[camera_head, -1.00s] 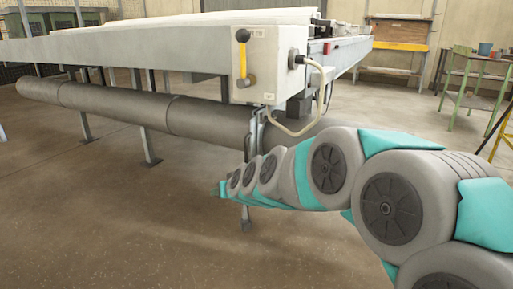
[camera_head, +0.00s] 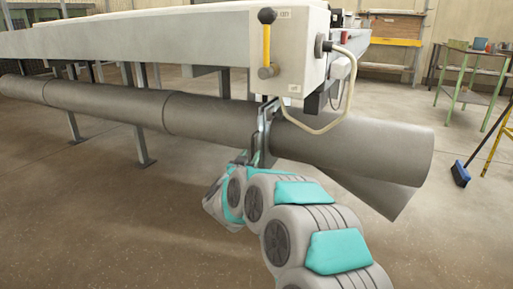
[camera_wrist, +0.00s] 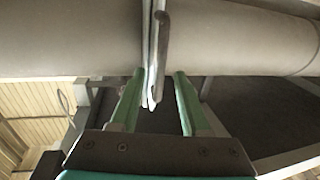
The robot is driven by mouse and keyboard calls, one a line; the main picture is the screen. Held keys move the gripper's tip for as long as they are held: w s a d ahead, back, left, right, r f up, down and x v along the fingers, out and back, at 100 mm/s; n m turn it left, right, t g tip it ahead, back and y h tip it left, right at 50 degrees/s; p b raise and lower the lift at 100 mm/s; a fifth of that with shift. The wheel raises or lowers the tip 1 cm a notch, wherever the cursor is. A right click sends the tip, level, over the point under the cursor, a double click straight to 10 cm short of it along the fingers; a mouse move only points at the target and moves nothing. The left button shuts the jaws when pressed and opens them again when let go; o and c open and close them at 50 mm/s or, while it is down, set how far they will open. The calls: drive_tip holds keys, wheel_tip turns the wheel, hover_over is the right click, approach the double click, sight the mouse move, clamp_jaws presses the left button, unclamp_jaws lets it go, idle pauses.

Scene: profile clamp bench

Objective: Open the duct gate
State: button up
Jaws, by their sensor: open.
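The duct gate (camera_head: 263,132) is a thin grey metal plate set across the large grey duct (camera_head: 210,122), below the bench's end. In the wrist view the gate (camera_wrist: 150,45) runs down across the duct, with a darker grey strip beside it, and its lower end hangs between my fingers. My gripper (camera_wrist: 160,75) is open, with one green finger on each side of the gate's lower end. I cannot tell whether either finger touches it. In the head view my gripper (camera_head: 256,157) is beneath the gate, partly hidden by my arm.
A white panel (camera_head: 300,60) on the bench end carries a yellow lever with a black knob (camera_head: 267,16). A pale hose (camera_head: 310,128) loops down beside the duct. A blue broom (camera_head: 461,174) and a green table (camera_head: 470,75) stand at the right. The floor in front is clear.

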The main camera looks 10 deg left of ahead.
sight(254, 149)
drive_tip(key=shift+w+d+f, duration=0.1)
drive_tip(key=shift+w+d, duration=0.05)
drive_tip(key=shift+w, duration=1)
drive_tip(key=shift+w+d+r, duration=0.1)
drive_tip(key=shift+w+d, duration=0.1)
drive_tip(key=shift+w, duration=0.95)
drive_tip(key=shift+w+d+f, duration=0.1)
drive_tip(key=shift+w+d, duration=0.05)
drive_tip(key=shift+w, duration=1)
clamp_jaws()
